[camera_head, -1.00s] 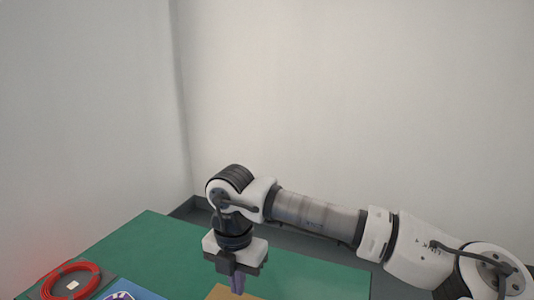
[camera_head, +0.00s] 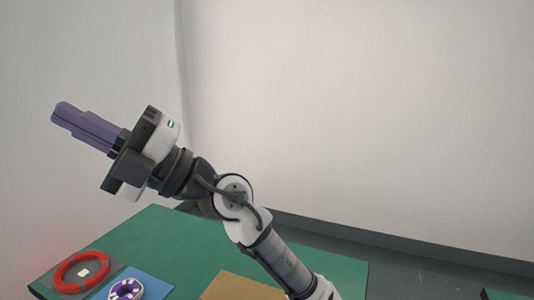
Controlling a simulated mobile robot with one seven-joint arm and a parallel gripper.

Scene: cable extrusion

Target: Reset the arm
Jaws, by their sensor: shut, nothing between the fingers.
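My gripper (camera_head: 68,115) is raised high above the left part of the table, in the upper left of the head view. Its purple fingers point up and to the left. They lie together, shut, with nothing held between them. My arm comes up from the lower right and bends at the white and dark wrist joint. The gripper is well apart from the table and from everything on it.
A green table (camera_head: 190,240) lies below. On it are a red cable coil (camera_head: 62,278) on a dark mat, a white and purple round part (camera_head: 126,290) on a blue mat (camera_head: 155,289), and a tan board (camera_head: 235,287). Pale walls (camera_head: 360,110) stand behind.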

